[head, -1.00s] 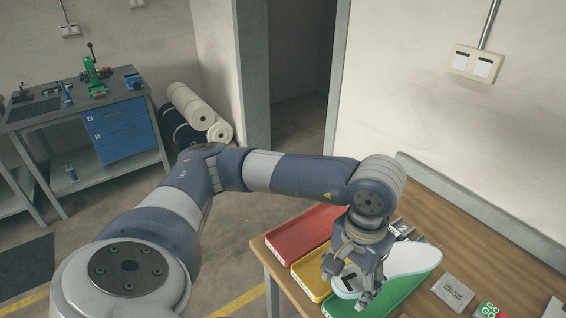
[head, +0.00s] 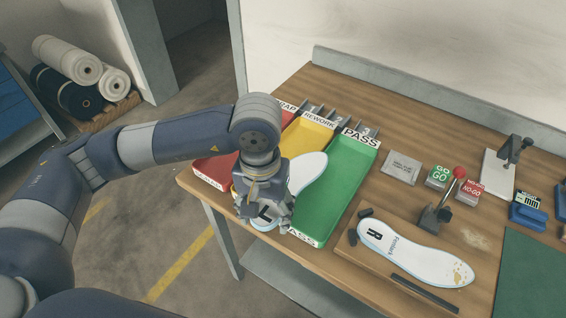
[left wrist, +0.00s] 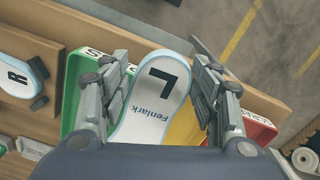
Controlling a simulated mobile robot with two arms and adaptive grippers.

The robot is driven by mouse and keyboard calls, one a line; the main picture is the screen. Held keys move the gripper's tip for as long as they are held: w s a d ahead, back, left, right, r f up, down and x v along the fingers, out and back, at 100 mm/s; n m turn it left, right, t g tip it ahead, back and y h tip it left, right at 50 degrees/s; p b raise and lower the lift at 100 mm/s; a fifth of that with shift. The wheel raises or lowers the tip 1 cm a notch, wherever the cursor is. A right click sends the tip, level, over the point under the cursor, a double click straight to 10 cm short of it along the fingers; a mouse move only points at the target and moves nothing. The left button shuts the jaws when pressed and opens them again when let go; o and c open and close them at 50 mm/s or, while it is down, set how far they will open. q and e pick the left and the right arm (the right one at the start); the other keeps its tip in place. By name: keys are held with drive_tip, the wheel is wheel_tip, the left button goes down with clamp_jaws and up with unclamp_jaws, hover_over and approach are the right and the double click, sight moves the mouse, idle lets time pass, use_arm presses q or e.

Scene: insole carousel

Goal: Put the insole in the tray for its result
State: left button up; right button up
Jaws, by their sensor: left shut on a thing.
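My left gripper (head: 264,218) is shut on a white insole (head: 309,171) with a pale blue edge. In the left wrist view the insole (left wrist: 154,108), marked "L" and "Fenlark", lies between the two fingers. It is over the yellow REWORK tray (head: 318,136) and the edge of the green PASS tray (head: 341,186); its height is hard to tell. The red SCRAP tray (head: 212,168) is at the left, partly hidden by my arm. A second insole (head: 415,254), marked "R", lies on a wooden board with brown specks near one end. My right gripper is not in view.
Right of the trays are a grey plate (head: 400,168), a green GO block (head: 438,176), a red NO-GO block (head: 469,190) and a red-knobbed lever clamp (head: 436,215). A blue device (head: 529,213) and a green mat (head: 535,270) are farther right.

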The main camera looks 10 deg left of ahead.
sight(291, 184)
use_arm(q)
drive_tip(key=d, duration=0.4)
drive_tip(key=d+f+p, duration=0.1)
drive_tip(key=d, duration=0.1)
drive_tip(key=shift+s+d, duration=0.15)
drive_tip(key=shift+d, duration=0.45)
drive_tip(key=shift+w+a+p, duration=0.2)
drive_tip(key=shift+w+p, duration=0.1)
drive_tip(key=w+a+p, duration=0.1)
drive_tip(key=w+a, duration=0.2)
drive_tip(key=w+a+f+p, duration=0.1)
drive_tip(key=w+a+p, duration=0.1)
drive_tip(key=w+a, duration=0.1)
drive_tip(key=w+a+p, duration=0.2)
drive_tip(key=w+a, duration=0.2)
drive_tip(key=shift+w+a+f, duration=0.1)
drive_tip(key=shift+w+f, duration=0.2)
drive_tip(key=shift+w, duration=0.05)
wheel_tip(291, 184, down, 3)
drive_tip(key=shift+a+p, duration=0.1)
drive_tip(key=shift+p, duration=0.95)
drive_tip(key=shift+w+f, duration=0.1)
drive_tip(key=shift+f, duration=0.25)
